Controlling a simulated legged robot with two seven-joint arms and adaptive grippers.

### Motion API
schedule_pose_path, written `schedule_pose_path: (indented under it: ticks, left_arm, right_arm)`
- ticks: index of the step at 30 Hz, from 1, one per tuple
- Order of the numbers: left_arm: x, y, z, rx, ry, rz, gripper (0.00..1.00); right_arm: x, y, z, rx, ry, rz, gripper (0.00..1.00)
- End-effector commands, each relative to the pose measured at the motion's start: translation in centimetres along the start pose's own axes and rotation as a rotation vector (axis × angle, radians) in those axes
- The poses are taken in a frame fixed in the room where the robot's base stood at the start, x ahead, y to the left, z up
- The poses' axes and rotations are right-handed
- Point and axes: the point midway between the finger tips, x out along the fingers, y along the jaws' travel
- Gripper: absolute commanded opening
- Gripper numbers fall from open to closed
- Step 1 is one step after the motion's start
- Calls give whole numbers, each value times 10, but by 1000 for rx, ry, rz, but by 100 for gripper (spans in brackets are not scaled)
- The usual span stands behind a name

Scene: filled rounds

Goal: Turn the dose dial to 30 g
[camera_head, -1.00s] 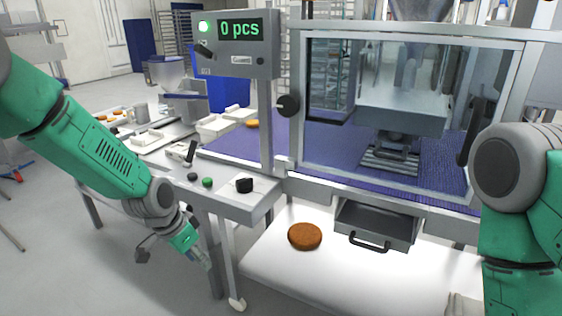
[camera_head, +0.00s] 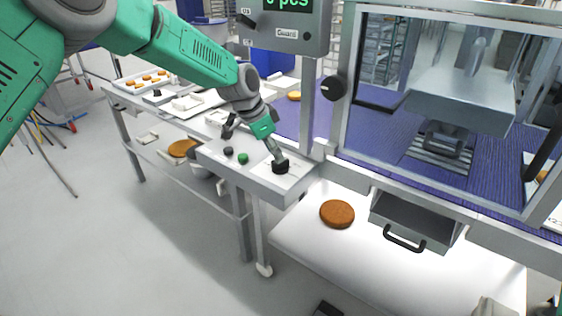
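The dose dial, a black knob (camera_head: 281,168), sits at the right end of the grey control panel (camera_head: 262,188) with pale scale marks around it. My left gripper (camera_head: 278,156) reaches down from the upper left with its fingertips at the top of the dial. It covers part of the dial, and whether the fingers close on it is not clear. The dial's pointer and scale figures are too small to read. The display (camera_head: 288,3) is cut off at the top edge; its green text looks like "0 pcs". My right gripper is not in view.
A green button (camera_head: 243,158) and a dark button (camera_head: 228,151) sit left of the dial. A brown patty (camera_head: 337,214) lies on the white table (camera_head: 330,255) beside a grey drawer (camera_head: 415,220). The clear-windowed machine frame (camera_head: 342,100) rises on the right, with a black knob (camera_head: 333,88).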

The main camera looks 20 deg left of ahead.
Motion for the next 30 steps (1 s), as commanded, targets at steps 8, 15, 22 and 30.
schedule_pose_path:
  ticks: [8, 15, 22, 30]
  left_arm:
    - [37, 0, 0, -1, 0, 0, 38]
    - [42, 1, -1, -1, 0, -2, 38]
    - [42, 0, 0, -1, 0, -1, 6]
    - [42, 1, 1, -5, -1, -1, 0]
  right_arm:
    - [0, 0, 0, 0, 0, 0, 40]
    - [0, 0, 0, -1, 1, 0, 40]
    - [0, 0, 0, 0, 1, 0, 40]
    - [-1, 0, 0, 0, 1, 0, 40]
